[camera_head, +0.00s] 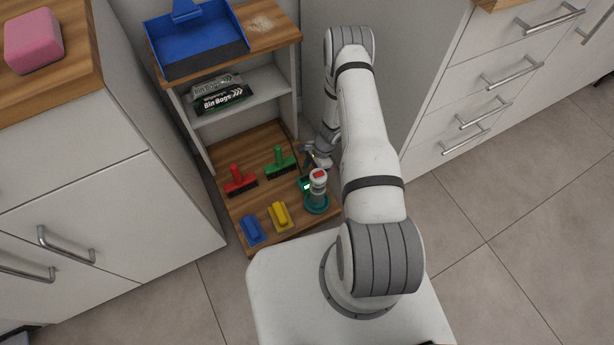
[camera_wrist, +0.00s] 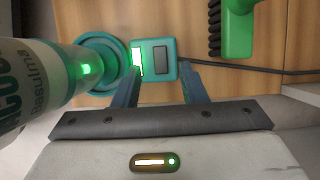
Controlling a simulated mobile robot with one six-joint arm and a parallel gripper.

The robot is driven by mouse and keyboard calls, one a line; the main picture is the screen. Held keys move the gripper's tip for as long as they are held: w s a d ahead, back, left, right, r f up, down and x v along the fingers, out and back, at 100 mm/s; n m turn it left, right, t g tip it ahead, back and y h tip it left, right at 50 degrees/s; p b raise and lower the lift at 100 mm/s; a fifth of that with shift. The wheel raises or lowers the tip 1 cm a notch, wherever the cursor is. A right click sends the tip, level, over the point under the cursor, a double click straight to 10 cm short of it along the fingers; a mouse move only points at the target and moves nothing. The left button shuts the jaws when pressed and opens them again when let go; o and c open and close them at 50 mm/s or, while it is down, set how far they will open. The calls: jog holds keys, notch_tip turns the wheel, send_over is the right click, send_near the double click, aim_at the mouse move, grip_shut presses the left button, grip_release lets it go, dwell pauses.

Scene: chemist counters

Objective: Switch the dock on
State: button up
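The dock is a teal round base (camera_head: 316,205) on the lower wooden shelf. A white bottle-like device with a red top (camera_head: 318,176) stands on it, and in the wrist view the device (camera_wrist: 40,85) has a small green light. The dock's teal switch box (camera_wrist: 160,58) adjoins the round base (camera_wrist: 98,50). It has a bright green-white lit part on the left and a dark panel on the right. My gripper (camera_wrist: 158,72) is open and empty, its fingertips apart at the near edge of the box. Contact cannot be told. In the head view the gripper (camera_head: 310,155) is small behind the device.
Red (camera_head: 239,181) and green (camera_head: 280,162) brushes and blue (camera_head: 252,230) and yellow (camera_head: 279,216) scrubbers lie left of the dock. A black cable (camera_wrist: 240,68) runs right from the box. Above are bin bags (camera_head: 222,96) and a blue dustpan (camera_head: 198,40). Cabinets flank the shelf.

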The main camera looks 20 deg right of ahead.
aim_at(305, 179)
jog(key=shift+x, duration=1.3)
